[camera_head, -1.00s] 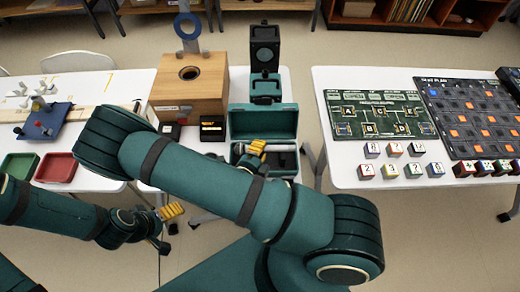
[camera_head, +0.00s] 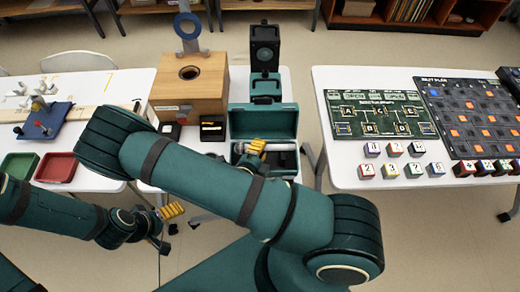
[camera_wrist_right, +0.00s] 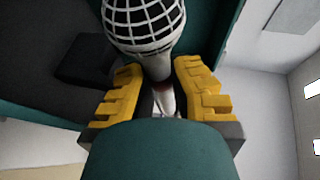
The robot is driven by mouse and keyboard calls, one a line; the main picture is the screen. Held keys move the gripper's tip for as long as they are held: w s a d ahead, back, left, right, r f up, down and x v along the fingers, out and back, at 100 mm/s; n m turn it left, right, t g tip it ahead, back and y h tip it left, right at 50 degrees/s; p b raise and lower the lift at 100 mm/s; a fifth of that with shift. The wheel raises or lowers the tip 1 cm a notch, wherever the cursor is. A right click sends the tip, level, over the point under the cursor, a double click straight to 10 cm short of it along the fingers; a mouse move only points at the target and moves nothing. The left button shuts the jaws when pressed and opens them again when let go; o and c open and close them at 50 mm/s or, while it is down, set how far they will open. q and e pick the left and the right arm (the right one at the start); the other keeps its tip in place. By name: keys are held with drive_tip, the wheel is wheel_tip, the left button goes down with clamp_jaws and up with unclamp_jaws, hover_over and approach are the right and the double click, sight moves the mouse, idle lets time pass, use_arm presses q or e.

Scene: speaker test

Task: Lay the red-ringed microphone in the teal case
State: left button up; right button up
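The teal case (camera_head: 262,120) stands open on the table in the middle of the head view, with its lid up at the back and a dark interior. The microphone (camera_head: 281,147) lies across the front of the case opening, roughly level. In the right wrist view its white grille head (camera_wrist_right: 146,22) is large, and a small reddish band shows below it. My right gripper (camera_head: 251,149) is at the microphone's left part, its yellow fingers close on both sides of the handle and apparently shut on it. My left gripper (camera_head: 170,212) is away at the lower left, its opening unclear.
A dark speaker-like box (camera_head: 265,48) stands behind the case. A wooden box (camera_head: 190,92) is to its left. A red tray (camera_head: 57,167) and a green tray (camera_head: 19,167) lie further left. The right table (camera_head: 345,165) holds boards and cubes, across a floor gap.

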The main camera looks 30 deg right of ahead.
use_arm(q)
drive_tip(key=shift+f, duration=0.2)
use_arm(e)
drive_tip(key=f, duration=0.2)
drive_tip(key=a+f, duration=0.1)
drive_tip(key=shift+s+g+y, duration=0.3)
drive_tip(key=shift+s+y, duration=0.1)
drive_tip(key=shift+s+a+r, duration=0.35)
drive_tip(key=shift+a+r, duration=0.3)
drive_tip(key=shift+a, duration=0.05)
use_arm(q)
drive_tip(key=shift+w+d, duration=0.2)
drive_tip(key=shift+w, duration=0.1)
use_arm(e)
drive_tip(key=shift+h, duration=0.4)
drive_tip(key=s+a+r, duration=0.1)
drive_tip(key=a, duration=0.1)
drive_tip(key=s+a+r, duration=0.1)
drive_tip(key=r, duration=0.1)
drive_tip(key=shift+s+a+r, duration=0.3)
drive_tip(key=shift+s+a, duration=0.05)
use_arm(q)
drive_tip(key=shift+r, duration=0.1)
use_arm(e)
drive_tip(key=shift+r, duration=0.1)
